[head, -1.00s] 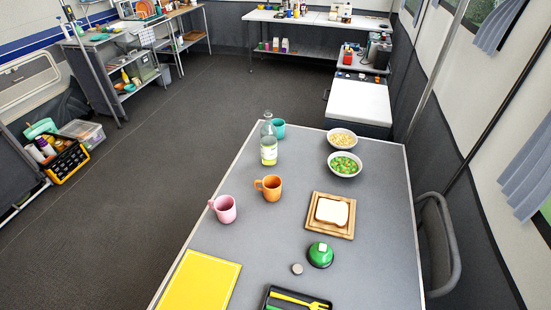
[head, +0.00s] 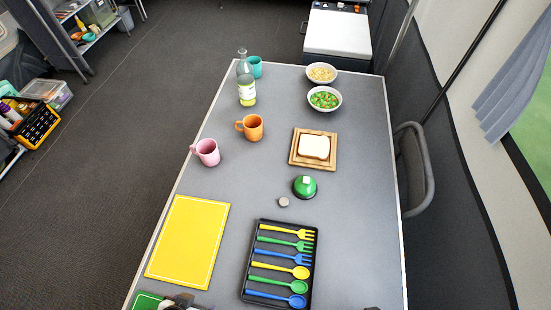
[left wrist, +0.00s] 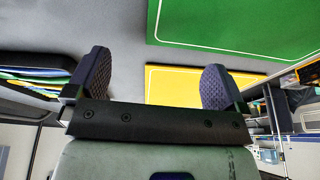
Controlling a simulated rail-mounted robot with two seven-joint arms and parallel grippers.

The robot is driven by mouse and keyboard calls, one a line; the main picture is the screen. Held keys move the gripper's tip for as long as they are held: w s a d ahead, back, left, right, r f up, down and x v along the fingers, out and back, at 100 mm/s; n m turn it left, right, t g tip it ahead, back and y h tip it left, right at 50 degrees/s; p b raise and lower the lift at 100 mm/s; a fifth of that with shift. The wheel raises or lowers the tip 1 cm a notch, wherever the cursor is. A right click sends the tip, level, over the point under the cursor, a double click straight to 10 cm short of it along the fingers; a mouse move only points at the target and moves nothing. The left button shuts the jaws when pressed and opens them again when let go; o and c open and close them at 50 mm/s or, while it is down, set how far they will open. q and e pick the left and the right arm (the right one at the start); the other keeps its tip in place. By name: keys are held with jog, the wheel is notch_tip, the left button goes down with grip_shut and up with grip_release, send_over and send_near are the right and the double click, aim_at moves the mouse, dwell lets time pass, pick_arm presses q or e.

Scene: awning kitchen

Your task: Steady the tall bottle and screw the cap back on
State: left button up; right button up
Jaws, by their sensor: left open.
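The tall clear bottle (head: 246,90), with a pale green label or contents, stands upright near the table's far left corner. A small round grey piece, which looks like the cap (head: 283,202), lies on the table beside a green dome-shaped object. My left gripper (head: 180,302) shows only partly at the bottom edge in the head view, far from both. In the left wrist view my left gripper (left wrist: 156,82) is open, its two dark fingers wide apart with nothing between them. A dark sliver at the bottom right edge of the head view may be my right gripper; its jaws are hidden.
Near the bottle are a teal mug (head: 256,67), an orange mug (head: 252,128) and two bowls (head: 325,98). A pink mug (head: 206,153), sandwich board (head: 298,160), green dome (head: 304,188), yellow mat (head: 187,240) and cutlery tray (head: 256,237) lie nearer. The table's right side is clear.

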pick_arm(q)
jog(key=r+p, duration=0.4)
jog(key=shift+a+r, duration=0.2)
jog(key=shift+r, duration=0.1)
pick_arm(e)
notch_tip(320, 180, up, 5)
jog(key=shift+f, duration=0.2)
pick_arm(q)
jog(key=shift+f, duration=0.2)
pick_arm(e)
jog(key=shift+f, duration=0.2)
jog(key=shift+w+a, duration=0.1)
